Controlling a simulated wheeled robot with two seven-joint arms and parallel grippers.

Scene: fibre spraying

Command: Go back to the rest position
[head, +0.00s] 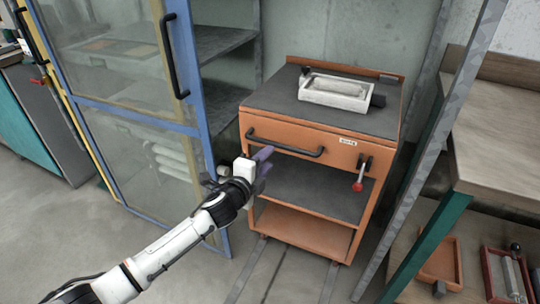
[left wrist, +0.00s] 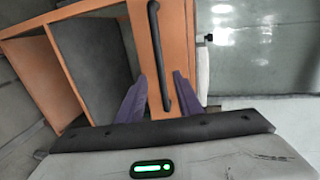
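My left gripper (head: 265,162) is in front of the orange cart (head: 252,180), close to the left end of its black drawer handle (head: 284,145). In the left wrist view its two purple fingers (left wrist: 160,98) are spread apart. The handle (left wrist: 168,55) shows between and beyond them, and I see nothing gripped. Whether a finger touches the handle or the orange front I cannot tell. The drawer appears shut. My left arm reaches forward from the lower left of the head view. My right gripper is not in view.
A blue-framed glass cabinet door (head: 140,110) stands close to the left of my arm. A white tray (head: 335,92) sits on the cart top. A red-knobbed lever (head: 359,184) hangs at the cart's right front. A workbench (head: 500,140) stands at right. Floor (head: 50,225) at lower left is clear.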

